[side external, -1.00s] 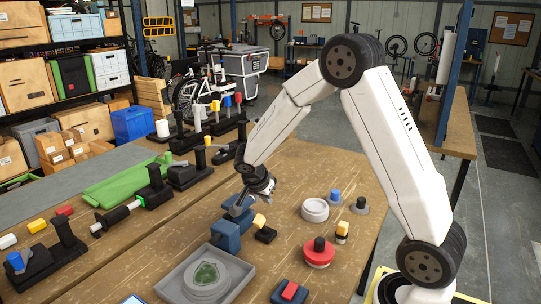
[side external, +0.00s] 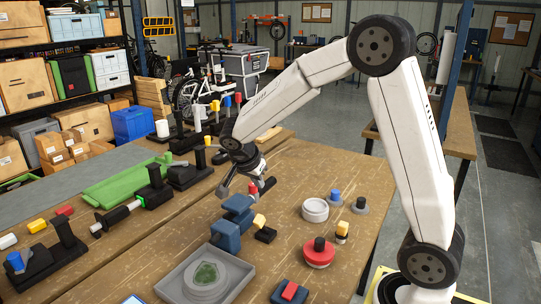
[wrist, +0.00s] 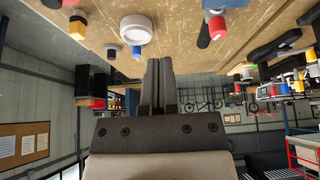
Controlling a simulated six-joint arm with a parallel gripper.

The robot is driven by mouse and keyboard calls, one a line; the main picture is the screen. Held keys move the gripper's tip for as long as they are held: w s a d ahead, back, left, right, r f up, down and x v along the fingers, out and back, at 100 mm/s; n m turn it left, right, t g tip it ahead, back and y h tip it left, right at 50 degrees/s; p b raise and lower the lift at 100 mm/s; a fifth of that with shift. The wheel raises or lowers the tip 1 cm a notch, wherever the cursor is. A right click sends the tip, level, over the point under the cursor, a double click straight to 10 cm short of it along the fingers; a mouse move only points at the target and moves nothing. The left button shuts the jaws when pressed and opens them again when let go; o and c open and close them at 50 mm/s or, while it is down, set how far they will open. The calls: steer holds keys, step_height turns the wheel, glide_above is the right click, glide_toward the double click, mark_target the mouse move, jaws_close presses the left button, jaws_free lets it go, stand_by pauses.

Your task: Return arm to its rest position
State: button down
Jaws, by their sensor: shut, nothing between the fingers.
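My white arm reaches over the brown workbench (side external: 345,184) in the side external view. My gripper (side external: 224,191) hangs at its end, above and slightly behind the blue blocks (side external: 231,228), apart from them. In the wrist view its two dark fingers (wrist: 158,80) lie together, shut, with nothing between them. The wrist view looks sideways and appears upside down, with the bench along the top.
The bench holds a grey tray (side external: 172,285) with a green piece, a red disc (side external: 318,256), a white ring (side external: 315,210) and several small knobbed parts. A green tray (side external: 118,185) and black fixtures stand left. The right aisle floor is clear.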

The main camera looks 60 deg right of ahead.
steer(key=shift+a+r, duration=0.3)
steer(key=shift+a, duration=0.05)
steer(key=s+a+f+n+t+y, duration=0.1)
steer(key=s+a+f+n+y, duration=0.1)
steer(key=s+a+n, duration=0.3)
steer(key=s+a+f+n+t+y, duration=0.1)
steer(key=s+a+f+n+y, duration=0.2)
steer(key=n, duration=1)
steer(key=s+a+f, duration=0.2)
steer(key=s+a, duration=0.1)
steer(key=s, duration=0.1)
steer(key=shift+s+a+t+y, duration=0.25)
steer(key=shift+s+t+y, duration=0.05)
steer(key=shift+s, duration=0.1)
